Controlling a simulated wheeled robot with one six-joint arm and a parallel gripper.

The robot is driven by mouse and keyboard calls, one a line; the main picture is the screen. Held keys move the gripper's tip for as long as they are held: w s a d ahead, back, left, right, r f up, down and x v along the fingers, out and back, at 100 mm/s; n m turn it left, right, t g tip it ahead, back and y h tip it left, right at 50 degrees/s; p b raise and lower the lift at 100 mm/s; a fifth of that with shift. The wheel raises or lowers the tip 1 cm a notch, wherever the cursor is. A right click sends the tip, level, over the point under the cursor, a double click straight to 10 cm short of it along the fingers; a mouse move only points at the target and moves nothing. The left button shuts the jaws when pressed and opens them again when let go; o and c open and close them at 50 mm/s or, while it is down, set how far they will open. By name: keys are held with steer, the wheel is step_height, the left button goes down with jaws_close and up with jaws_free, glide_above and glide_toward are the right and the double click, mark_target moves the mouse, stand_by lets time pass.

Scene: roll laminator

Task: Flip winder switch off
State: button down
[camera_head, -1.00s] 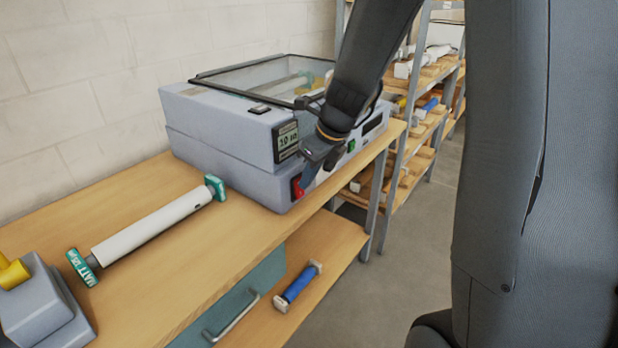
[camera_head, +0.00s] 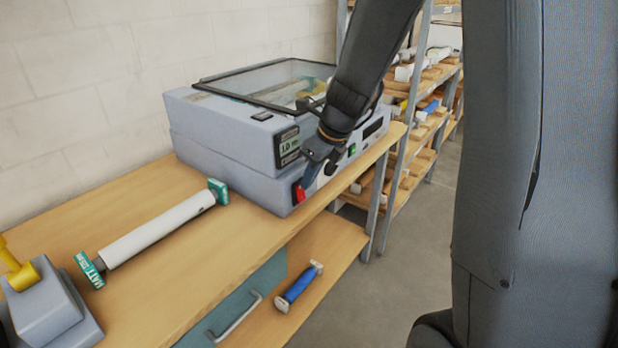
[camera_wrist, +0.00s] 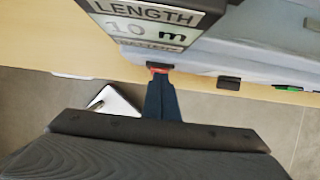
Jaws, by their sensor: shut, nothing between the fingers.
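The grey roll laminator (camera_head: 225,165) stands on the wooden bench with its glass lid down. A red switch (camera_head: 299,193) sits low at the near end of its front side. My gripper (camera_head: 306,182) is shut and empty, with its tips right at this red switch. In the wrist view the shut dark fingers (camera_wrist: 160,82) reach to the red switch (camera_wrist: 158,69) and partly hide it; I cannot tell if they touch or how it is set. A green switch (camera_head: 351,150) is further along the front. The display (camera_wrist: 150,22) reads LENGTH 10 m. No winder label is legible.
A white roll (camera_head: 160,230) with green ends lies on the bench (camera_head: 170,290). A grey block with a yellow part (camera_head: 40,305) is at lower left. A blue roll (camera_head: 298,286) lies on the lower shelf. Shelving (camera_head: 425,140) stands behind; grey floor is clear.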

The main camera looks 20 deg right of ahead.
steer(key=v, duration=1.1)
steer(key=shift+s+r+p, duration=0.2)
steer(key=shift+r+p, duration=0.05)
steer(key=shift+p, duration=0.15)
steer(key=s+a+f+n+g+h, duration=0.1)
steer(key=s+f+n, duration=0.5)
steer(key=n, duration=0.8)
steer(key=s+a+f+n+g+h+b, duration=0.1)
steer(key=s+f+n, duration=0.5)
steer(key=n, duration=0.8)
steer(key=shift+s+a+f+n+h, duration=0.15)
steer(key=shift+s+f+n+h, duration=0.2)
steer(key=shift+s, duration=1.4)
